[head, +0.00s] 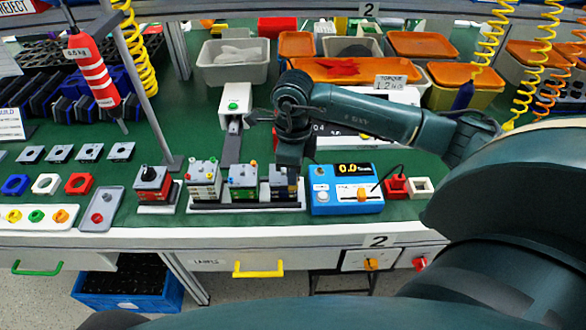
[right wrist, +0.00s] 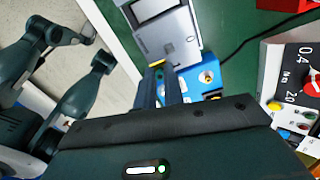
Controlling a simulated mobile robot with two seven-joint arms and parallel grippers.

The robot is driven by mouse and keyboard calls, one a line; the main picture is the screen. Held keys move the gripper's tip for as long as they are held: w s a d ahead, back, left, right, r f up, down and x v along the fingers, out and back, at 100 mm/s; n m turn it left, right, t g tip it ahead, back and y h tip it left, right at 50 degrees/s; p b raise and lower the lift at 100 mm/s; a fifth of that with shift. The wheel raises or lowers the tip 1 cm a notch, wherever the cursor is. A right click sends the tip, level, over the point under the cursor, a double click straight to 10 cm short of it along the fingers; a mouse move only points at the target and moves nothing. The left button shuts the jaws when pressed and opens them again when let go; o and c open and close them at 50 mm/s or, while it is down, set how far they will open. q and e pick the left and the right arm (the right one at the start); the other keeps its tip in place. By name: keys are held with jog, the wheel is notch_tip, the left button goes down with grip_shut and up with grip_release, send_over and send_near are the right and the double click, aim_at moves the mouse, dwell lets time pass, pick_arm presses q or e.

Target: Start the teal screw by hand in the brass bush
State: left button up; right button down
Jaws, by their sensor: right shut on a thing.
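My right gripper (head: 288,172) points down over the grey module (head: 281,191) at the right end of a white rail, and its arm hides part of that module. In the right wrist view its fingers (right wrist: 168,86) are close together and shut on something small. A bit of yellow shows by the fingertips, against a grey box-shaped module (right wrist: 168,32). I cannot make out the teal screw or the brass bush, which are hidden or too small to tell. I see no left gripper in the head view.
A blue torque meter reading 0.0 (head: 345,189) stands close right of the gripper. A black-knobbed block (head: 153,186) stands left. Bins line the back.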

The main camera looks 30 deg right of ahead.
jog(key=m, duration=0.5)
jog(key=shift+m, duration=0.3)
jog(key=c, duration=1.4)
grip_release()
jog(key=shift+f, duration=0.1)
jog(key=shift+c, duration=0.2)
pick_arm(q)
jog(key=shift+r, duration=0.1)
pick_arm(e)
jog(key=shift+w+r, duration=0.1)
jog(key=shift+r, duration=0.7)
pick_arm(q)
jog(key=shift+w+d+r+m, duration=0.1)
jog(key=shift+d+r+m, duration=0.2)
jog(key=shift+d+r, duration=0.2)
pick_arm(e)
notch_tip(320, 180, up, 12)
jog(key=shift+f, duration=0.2)
pick_arm(q)
jog(key=shift+r, duration=0.1)
